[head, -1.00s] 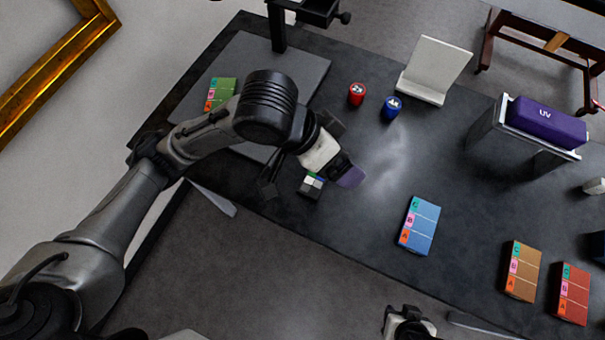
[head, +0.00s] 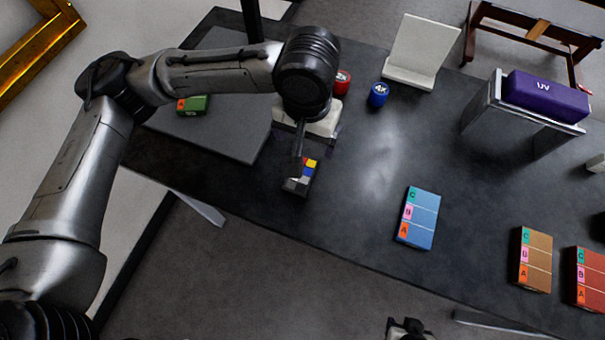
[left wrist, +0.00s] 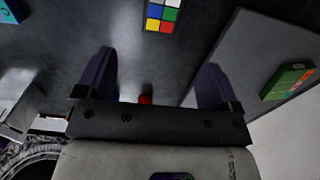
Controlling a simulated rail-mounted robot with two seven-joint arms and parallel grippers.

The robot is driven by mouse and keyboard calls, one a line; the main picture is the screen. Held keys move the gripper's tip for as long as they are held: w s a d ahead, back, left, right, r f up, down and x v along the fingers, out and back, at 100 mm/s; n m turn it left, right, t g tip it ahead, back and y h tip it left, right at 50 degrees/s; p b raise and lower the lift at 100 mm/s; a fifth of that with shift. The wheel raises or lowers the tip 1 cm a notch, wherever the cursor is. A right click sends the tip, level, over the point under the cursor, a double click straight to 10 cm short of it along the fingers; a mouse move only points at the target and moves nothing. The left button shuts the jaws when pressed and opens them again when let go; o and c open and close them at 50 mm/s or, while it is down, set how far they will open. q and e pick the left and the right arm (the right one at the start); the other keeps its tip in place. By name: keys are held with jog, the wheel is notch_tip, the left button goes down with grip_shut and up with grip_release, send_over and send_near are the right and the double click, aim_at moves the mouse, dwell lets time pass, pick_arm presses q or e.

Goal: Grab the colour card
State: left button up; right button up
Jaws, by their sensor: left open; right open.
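The colour card (head: 309,168), a small dark card with bright squares, lies on the dark table in the head view, partly covered by my arm. In the left wrist view, the colour card (left wrist: 163,15) shows blue, yellow, red, green and white squares at the top edge, partly cut off. My left gripper (head: 306,137) is open above the table, on the far side of the card. In the left wrist view my left gripper (left wrist: 155,68) has its purple fingers spread with nothing between them; the card lies beyond the tips. My right gripper (head: 407,328) is open, partly cut off at the bottom edge.
A red pot (head: 342,82) and a blue pot (head: 379,95) stand close beside my left gripper. A green block (head: 193,105) lies on a grey board (head: 225,135). A blue block (head: 419,218) lies to the right. A white stand (head: 420,55) stands behind.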

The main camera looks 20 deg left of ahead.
pick_arm(q)
jog(key=b, duration=0.2)
send_over(305, 165)
jog(key=f, duration=0.6)
jog(key=shift+s+d+f, duration=0.15)
jog(key=shift+s, duration=0.1)
notch_tip(305, 165, down, 5)
jog(key=b, duration=0.3)
jog(key=shift+f+b, duration=0.1)
jog(key=shift+b, duration=0.2)
jog(key=shift+c, duration=0.4)
jog(key=c, duration=0.9)
jog(key=shift+c, duration=0.2)
